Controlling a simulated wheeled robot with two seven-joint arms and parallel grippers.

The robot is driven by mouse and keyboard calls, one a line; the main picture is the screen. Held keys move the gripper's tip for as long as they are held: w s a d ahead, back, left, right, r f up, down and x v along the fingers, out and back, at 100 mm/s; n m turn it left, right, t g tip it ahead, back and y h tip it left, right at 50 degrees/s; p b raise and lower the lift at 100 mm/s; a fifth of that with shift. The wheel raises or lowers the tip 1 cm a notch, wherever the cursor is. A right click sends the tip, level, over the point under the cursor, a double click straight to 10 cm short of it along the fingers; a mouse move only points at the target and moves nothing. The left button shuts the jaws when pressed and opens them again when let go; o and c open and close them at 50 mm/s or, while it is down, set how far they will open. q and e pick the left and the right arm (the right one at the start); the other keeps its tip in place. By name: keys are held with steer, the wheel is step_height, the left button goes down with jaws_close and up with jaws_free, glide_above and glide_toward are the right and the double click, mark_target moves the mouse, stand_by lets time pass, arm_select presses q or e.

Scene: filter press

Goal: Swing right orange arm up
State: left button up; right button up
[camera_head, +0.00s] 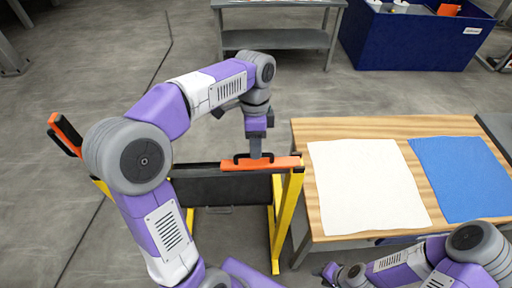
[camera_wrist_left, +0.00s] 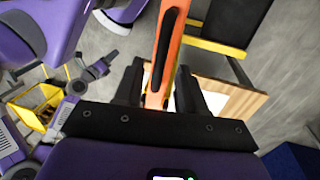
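The right orange arm (camera_head: 281,163) has a black handle and lies level across the right end of the yellow-legged press frame (camera_head: 288,215). My left gripper (camera_head: 255,152) points down at it. In the left wrist view, the orange arm (camera_wrist_left: 160,60) with its dark handle runs between the two spread black fingers (camera_wrist_left: 160,72); the gripper looks open around it, with gaps beside the bar. The left orange arm (camera_head: 66,130) is tilted up at the frame's far left. My right gripper (camera_head: 338,273) is low at the bottom edge, empty-looking; its fingers are too small to read.
A wooden table (camera_head: 310,190) with a white cloth (camera_head: 365,185) and a blue cloth (camera_head: 460,178) stands close on the right. A grey bench (camera_head: 275,40) and a blue bin (camera_head: 410,40) are at the back. The floor left of the frame is clear.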

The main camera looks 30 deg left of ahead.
arm_select(q)
steer(key=shift+s+f, duration=0.2)
steer(key=shift+f, duration=0.5)
jaws_close()
